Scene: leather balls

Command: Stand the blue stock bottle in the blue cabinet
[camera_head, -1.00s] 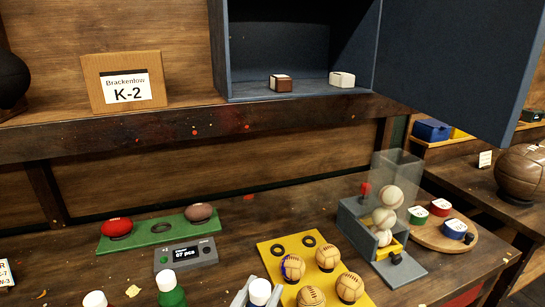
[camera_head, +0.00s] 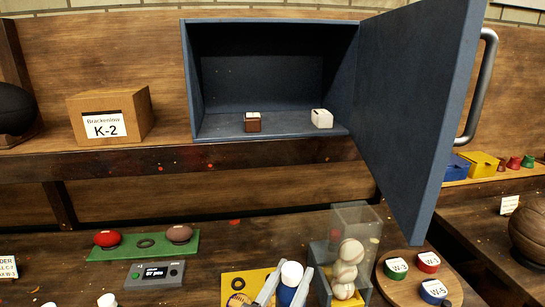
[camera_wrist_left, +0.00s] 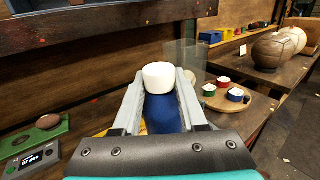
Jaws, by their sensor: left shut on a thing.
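The blue stock bottle (camera_head: 287,291) has a white cap and stands upright between the fingers of my left gripper (camera_head: 282,288), low in the head view. In the left wrist view the bottle (camera_wrist_left: 165,112) shows its white cap and blue body, with my left gripper (camera_wrist_left: 160,98) shut on it. The blue cabinet (camera_head: 270,131) is on the shelf above, its door (camera_head: 410,110) swung open to the right. The bottle is below and apart from the cabinet. My right gripper is not in view.
The shelf edge (camera_head: 240,154) runs below the cabinet. A cardboard box (camera_head: 110,116) stands left of it. A clear ball dispenser (camera_head: 352,225) and a round board (camera_head: 392,291) with lidded pots are right of the bottle. A green tray (camera_head: 125,252) is at left.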

